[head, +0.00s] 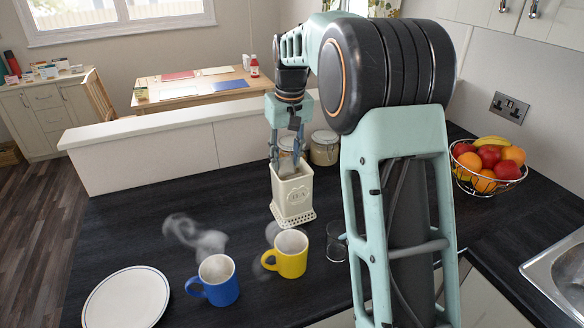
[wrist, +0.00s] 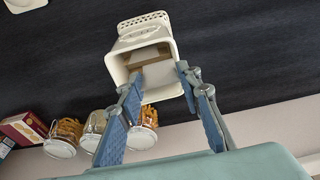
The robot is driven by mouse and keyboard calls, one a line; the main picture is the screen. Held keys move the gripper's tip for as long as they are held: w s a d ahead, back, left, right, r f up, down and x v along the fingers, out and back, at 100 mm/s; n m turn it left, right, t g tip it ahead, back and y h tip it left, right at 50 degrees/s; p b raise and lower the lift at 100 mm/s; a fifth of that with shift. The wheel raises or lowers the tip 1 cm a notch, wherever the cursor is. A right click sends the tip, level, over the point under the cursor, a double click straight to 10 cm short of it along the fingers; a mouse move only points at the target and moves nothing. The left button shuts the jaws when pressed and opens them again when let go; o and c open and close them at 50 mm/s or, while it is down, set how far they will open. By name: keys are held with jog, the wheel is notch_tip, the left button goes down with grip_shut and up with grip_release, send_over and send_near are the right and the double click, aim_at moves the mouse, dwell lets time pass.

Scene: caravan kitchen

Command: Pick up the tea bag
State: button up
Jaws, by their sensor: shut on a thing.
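A cream tea caddy (head: 293,197) with a pierced base and an embossed front stands upright on the dark worktop. In the wrist view the open mouth of the caddy (wrist: 115,68) shows tan and white pieces inside. My gripper (head: 285,160) is at the caddy's mouth, pointing down. Its blue fingers (wrist: 158,76) are shut on a pale, flat piece between them, which looks like the tea bag (wrist: 160,82). The piece still overlaps the caddy's mouth in view, and its lower part is hard to make out.
A yellow mug (head: 289,262), a blue mug (head: 220,290) and a white plate (head: 127,298) are in front. A clear glass (head: 337,248) stands right of the yellow mug. Lidded jars (head: 324,150) stand behind the caddy; a fruit basket (head: 487,185) is at right.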

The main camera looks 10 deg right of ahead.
jog(key=s+a+r+b, duration=0.1)
jog(key=s+a+r, duration=0.5)
jog(key=s+a, duration=0.1)
jog(key=shift+s+a+r+b, duration=0.15)
jog(key=shift+a+r+b, duration=0.15)
jog(key=shift+a, duration=0.3)
